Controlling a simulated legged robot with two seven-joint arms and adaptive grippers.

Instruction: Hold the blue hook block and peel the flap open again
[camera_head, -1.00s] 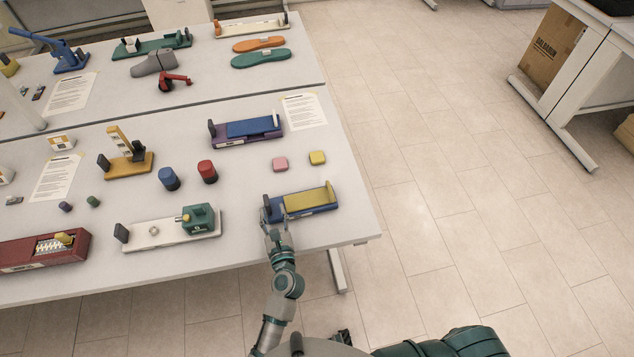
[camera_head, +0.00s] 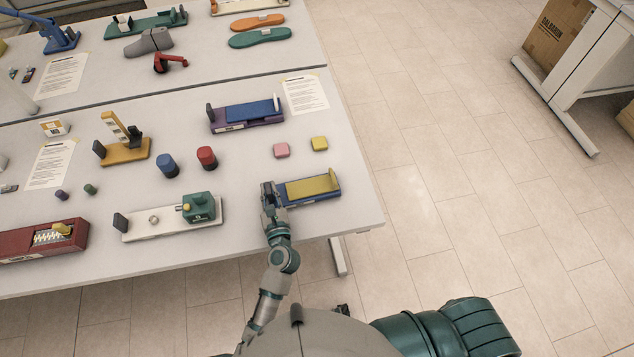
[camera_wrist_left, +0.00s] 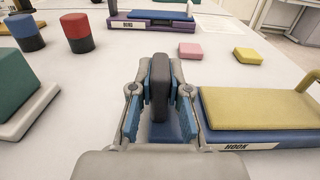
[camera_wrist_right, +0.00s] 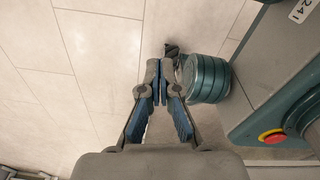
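The blue hook block (camera_head: 312,201) lies near the table's front right corner, and its "HOOK" label shows in the left wrist view (camera_wrist_left: 268,140). Its yellow flap (camera_head: 308,187) lies flat along the top, with a raised tab (camera_head: 333,178) at the right end. A dark upright post (camera_wrist_left: 160,88) stands at the block's left end. My left gripper (camera_head: 268,190) is at that end; in the left wrist view its fingers (camera_wrist_left: 160,80) are closed on both sides of the post. My right gripper (camera_wrist_right: 160,72) is shut and empty above the floor, away from the table.
A white plate with a green block (camera_head: 198,207) stands left of the hook block. Blue (camera_head: 167,165) and red (camera_head: 207,158) cylinders stand further left. The table edge is close in front.

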